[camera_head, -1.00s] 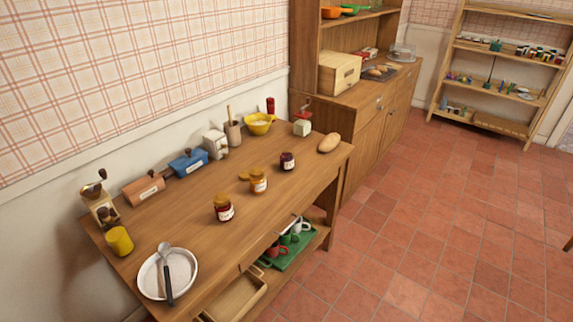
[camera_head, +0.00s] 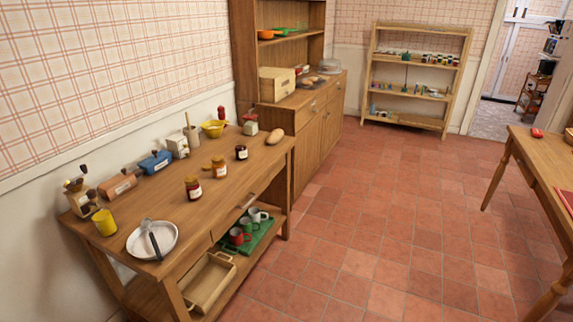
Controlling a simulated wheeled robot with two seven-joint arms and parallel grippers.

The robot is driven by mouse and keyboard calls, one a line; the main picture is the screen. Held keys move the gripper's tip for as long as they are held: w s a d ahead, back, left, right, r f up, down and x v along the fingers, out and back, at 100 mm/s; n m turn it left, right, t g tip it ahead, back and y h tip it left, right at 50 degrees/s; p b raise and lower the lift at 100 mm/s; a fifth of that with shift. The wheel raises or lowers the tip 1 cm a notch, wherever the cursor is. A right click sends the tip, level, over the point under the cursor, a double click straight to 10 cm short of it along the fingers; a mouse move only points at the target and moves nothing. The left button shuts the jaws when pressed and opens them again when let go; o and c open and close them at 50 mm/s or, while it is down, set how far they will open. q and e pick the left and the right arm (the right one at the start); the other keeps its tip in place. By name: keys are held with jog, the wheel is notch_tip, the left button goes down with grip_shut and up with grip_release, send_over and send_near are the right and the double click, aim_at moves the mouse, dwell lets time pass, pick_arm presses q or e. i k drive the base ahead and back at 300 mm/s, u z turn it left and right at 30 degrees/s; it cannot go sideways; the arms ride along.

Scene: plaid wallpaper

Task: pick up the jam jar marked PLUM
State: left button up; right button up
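Three jam jars with pale labels stand upright on the wooden side table (camera_head: 150,201) at the left. One is a dark red jar (camera_head: 193,188), one is an amber jar (camera_head: 219,167) with a yellowish lid, and one is a dark, nearly black-purple jar (camera_head: 241,153) farthest back. The label words are too small to read, so I cannot tell which says PLUM. Neither of my grippers is in the view.
The table also holds a white plate (camera_head: 166,241) with a spoon, a yellow cup (camera_head: 104,222), a yellow bowl (camera_head: 214,129) and a loaf (camera_head: 275,137). A green tray of mugs (camera_head: 262,233) is on the shelf below. Open tiled floor (camera_head: 375,230) lies between it and another table (camera_head: 540,160) at right.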

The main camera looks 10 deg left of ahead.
aim_at(241, 149)
jog(key=z, duration=0.2)
jog(key=i, duration=2.05)
jog(key=u, duration=1.8)
jog(key=i, duration=0.85)
jog(key=u, duration=0.8)
